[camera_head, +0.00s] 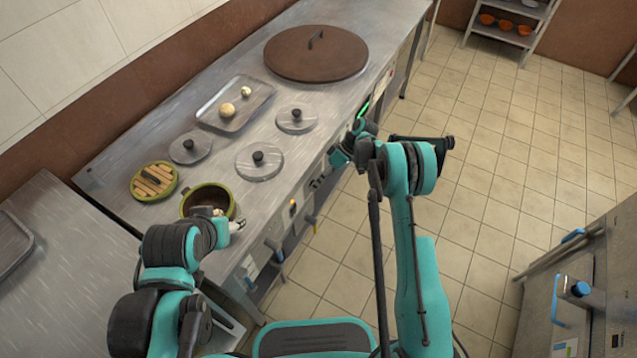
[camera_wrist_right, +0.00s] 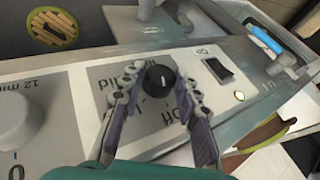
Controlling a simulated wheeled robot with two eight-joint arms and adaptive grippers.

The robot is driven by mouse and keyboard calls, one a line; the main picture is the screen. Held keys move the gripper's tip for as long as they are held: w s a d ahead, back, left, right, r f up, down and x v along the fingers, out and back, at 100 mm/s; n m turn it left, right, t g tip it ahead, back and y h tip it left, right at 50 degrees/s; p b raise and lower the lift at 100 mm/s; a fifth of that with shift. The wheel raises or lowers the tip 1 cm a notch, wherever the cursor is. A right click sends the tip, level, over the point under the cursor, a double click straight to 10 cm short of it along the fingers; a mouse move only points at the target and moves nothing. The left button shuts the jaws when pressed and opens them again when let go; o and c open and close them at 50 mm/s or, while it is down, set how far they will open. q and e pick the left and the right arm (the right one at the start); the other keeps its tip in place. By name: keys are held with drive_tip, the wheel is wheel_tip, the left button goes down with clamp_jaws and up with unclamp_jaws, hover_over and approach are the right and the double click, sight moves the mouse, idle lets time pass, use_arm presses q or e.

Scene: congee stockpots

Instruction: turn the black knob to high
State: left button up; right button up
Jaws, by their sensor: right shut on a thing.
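The black knob (camera_wrist_right: 161,78) sits on the grey sloped front panel in the right wrist view. A short white mark shows on its face, upright in the picture. Lettering reading "Off" is below right of it, and other lettering, partly hidden, lies at its left. My right gripper (camera_wrist_right: 160,84) has one finger on each side of the knob and is shut on it. In the head view my right gripper (camera_head: 319,182) is at the counter's front panel, and the knob cannot be made out there. My left gripper (camera_head: 237,226) is beside the green-rimmed pot (camera_head: 188,203); its jaws are unclear.
A white dial (camera_wrist_right: 14,122) marked "12 min" is left of the knob. Lids and a tray (camera_head: 209,117) lie on the steel counter. The tiled floor alongside is clear.

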drive_tip(key=shift+w+d+f+m+g+y, duration=0.15)
drive_tip(key=shift+m+g+y, duration=0.15)
drive_tip(key=shift+g+y, duration=0.6)
drive_tip(key=o, duration=1.2)
drive_tip(key=shift+c, duration=0.2)
wheel_tip(320, 180, up, 10)
